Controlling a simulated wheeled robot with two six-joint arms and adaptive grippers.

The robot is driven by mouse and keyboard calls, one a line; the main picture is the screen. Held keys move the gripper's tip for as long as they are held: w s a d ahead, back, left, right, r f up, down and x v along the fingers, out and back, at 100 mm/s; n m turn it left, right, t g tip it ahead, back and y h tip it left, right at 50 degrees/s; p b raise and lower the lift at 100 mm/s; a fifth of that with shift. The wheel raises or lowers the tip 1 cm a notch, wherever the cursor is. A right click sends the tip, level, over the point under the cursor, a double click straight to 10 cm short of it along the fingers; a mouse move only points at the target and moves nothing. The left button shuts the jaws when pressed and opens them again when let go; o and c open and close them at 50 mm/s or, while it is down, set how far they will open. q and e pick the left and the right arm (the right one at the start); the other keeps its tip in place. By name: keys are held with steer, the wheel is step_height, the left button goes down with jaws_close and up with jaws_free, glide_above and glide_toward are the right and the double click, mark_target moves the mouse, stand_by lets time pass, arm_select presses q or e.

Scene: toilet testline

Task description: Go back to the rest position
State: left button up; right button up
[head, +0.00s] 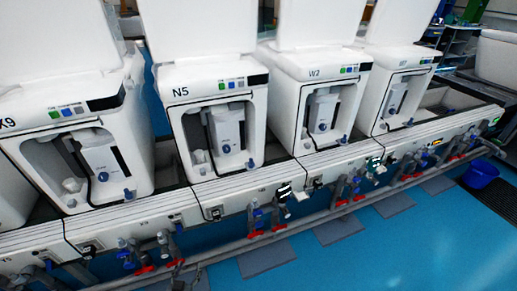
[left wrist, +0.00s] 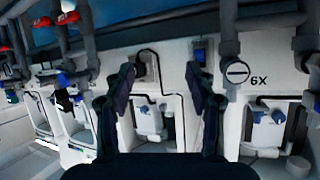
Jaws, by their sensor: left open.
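My left gripper (left wrist: 165,100) shows in the left wrist view as two dark fingers standing well apart. It is open, and nothing is held between the fingers. Behind the gap is a white panel with a small dark-framed recess, and a white unit with a grey-white insert. I cannot clearly pick out the left gripper in the head view. My right gripper is in neither view.
A blue bucket (head: 481,174) stands at the right. The blue floor (head: 400,250) in front is mostly clear.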

arm_select(q)
steer(key=s+a+f+g+p, duration=0.1)
steer(key=s+g+p, duration=0.3)
steer(key=s, duration=0.7)
steer(key=s+a+f+g+p, duration=0.1)
steer(key=s+f+g+p, duration=0.2)
steer(key=s, duration=0.9)
steer(key=s+a+f+g+p, duration=0.1)
steer(key=s+f+g+p, duration=0.2)
steer(key=s, duration=0.9)
steer(key=g+p, duration=0.2)
steer(key=p, duration=0.1)
steer(key=shift+n+y, duration=0.3)
steer(key=shift+y, duration=0.1)
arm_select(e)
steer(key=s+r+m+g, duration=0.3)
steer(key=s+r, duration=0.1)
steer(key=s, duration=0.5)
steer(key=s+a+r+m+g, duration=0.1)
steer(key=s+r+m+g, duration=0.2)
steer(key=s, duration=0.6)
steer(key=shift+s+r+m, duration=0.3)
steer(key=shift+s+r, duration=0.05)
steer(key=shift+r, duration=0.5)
arm_select(q)
steer(key=shift+w, duration=0.1)
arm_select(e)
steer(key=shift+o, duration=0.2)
